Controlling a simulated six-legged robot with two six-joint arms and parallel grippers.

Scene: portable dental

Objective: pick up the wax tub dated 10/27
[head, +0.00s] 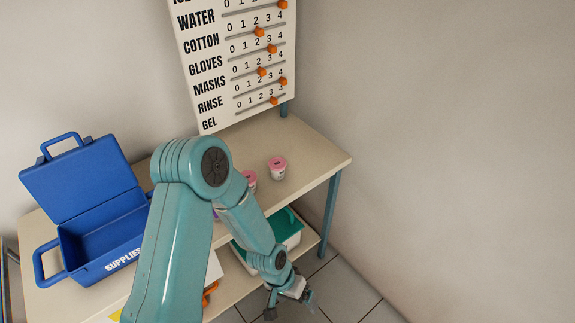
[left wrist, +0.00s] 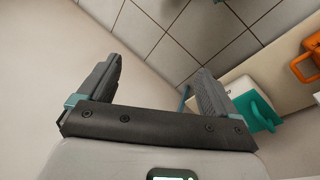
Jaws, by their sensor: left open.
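Two small white tubs with pink lids stand on the table top (head: 310,150) in the head view. One tub (head: 278,168) is in full view, with a dark label mark on its lid. The other tub (head: 250,179) is partly hidden behind my left arm. The dates are too small to read. My left gripper (head: 289,303) hangs below the table top, in front of the table and apart from both tubs. In the left wrist view its two fingers (left wrist: 160,85) are spread with nothing between them. My right gripper does not show.
An open blue supplies case (head: 100,235) stands at the left of the table. A white bin with teal trim (head: 291,232) sits on the lower shelf near my left forearm. An orange handle (left wrist: 304,60) shows in the left wrist view.

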